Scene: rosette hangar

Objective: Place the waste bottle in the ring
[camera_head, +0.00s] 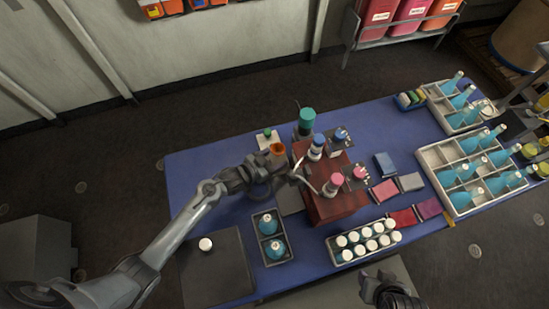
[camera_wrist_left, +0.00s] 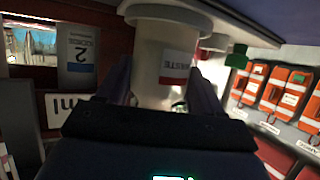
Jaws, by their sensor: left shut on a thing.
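My left gripper (camera_head: 280,170) is shut on the waste bottle (camera_wrist_left: 163,60). The bottle is pale, with a wide rim and a white-and-red label reading WASTE, and stands between the dark fingers (camera_wrist_left: 160,100) in the left wrist view. In the head view an orange-brown round top (camera_head: 278,149) shows just beyond the gripper, at the left side of the dark red wooden stand (camera_head: 338,203). I cannot make out the ring. My right gripper (camera_head: 388,290) shows at the bottom edge, dark and small, and its jaws cannot be read.
The blue table (camera_head: 205,160) holds a black tray with two teal flasks (camera_head: 271,237), a rack of white-capped bottles (camera_head: 365,240) and grey crates of teal bottles (camera_head: 470,170). A green-capped item (camera_head: 267,133) stands behind the gripper. The table's far left is clear.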

